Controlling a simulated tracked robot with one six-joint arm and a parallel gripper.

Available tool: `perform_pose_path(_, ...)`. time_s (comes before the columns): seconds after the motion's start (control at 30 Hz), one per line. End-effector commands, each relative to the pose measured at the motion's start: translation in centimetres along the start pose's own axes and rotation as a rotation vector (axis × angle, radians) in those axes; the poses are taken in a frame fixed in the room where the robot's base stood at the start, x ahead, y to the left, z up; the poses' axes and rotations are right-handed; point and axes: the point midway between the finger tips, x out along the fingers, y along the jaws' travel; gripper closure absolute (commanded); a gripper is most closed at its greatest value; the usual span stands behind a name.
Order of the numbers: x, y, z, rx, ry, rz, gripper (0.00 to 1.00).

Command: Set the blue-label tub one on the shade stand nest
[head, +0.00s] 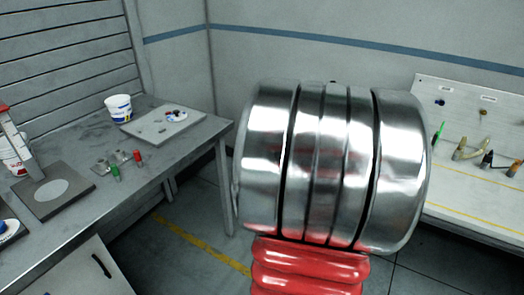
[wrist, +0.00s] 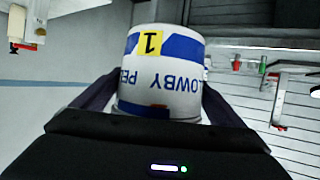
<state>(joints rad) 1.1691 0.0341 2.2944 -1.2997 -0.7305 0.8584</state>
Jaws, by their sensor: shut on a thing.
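In the wrist view, a white tub with a blue label band and a yellow tag reading 1 (wrist: 160,78) sits between the dark fingers of my gripper (wrist: 160,98). My gripper is shut on it. The tub appears upside down in this picture. In the head view my large metal arm link hides the gripper and this tub. A grey square base with a pale round spot (head: 48,189) lies on the left bench beside a post with a red top; it may be the shade stand nest, but I cannot tell for certain.
The left bench (head: 160,172) also carries a white-and-blue tub (head: 119,107), a grey board (head: 165,122) with small items, and red and green pieces (head: 115,168). A red-marked tub (head: 14,152) is at the left edge. A white rack (head: 470,195) stands at right.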

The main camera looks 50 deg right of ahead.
Motion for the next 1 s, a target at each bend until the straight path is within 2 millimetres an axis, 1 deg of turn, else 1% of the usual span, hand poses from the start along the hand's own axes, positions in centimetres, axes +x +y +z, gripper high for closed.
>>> perform_pose_path(0.23,1.1,0.1,-1.0,0.012,0.006,0.039,0.29)
perform_pose_path(0.37,1.9,-0.3,-1.4,0.017,0.011,0.053,0.29)
perform_pose_path(0.57,3.2,-1.6,-2.0,0.021,0.019,0.064,0.29)
perform_pose_path(0.67,4.0,-2.6,-2.1,0.023,0.022,0.065,0.29)
perform_pose_path(0.77,5.1,-4.2,-2.3,0.025,0.026,0.062,0.29)
perform_pose_path(0.87,6.4,-6.5,-2.3,0.025,0.027,0.053,0.29)
perform_pose_path(1.0,8.1,-10.1,-2.2,0.023,0.03,0.032,0.29)
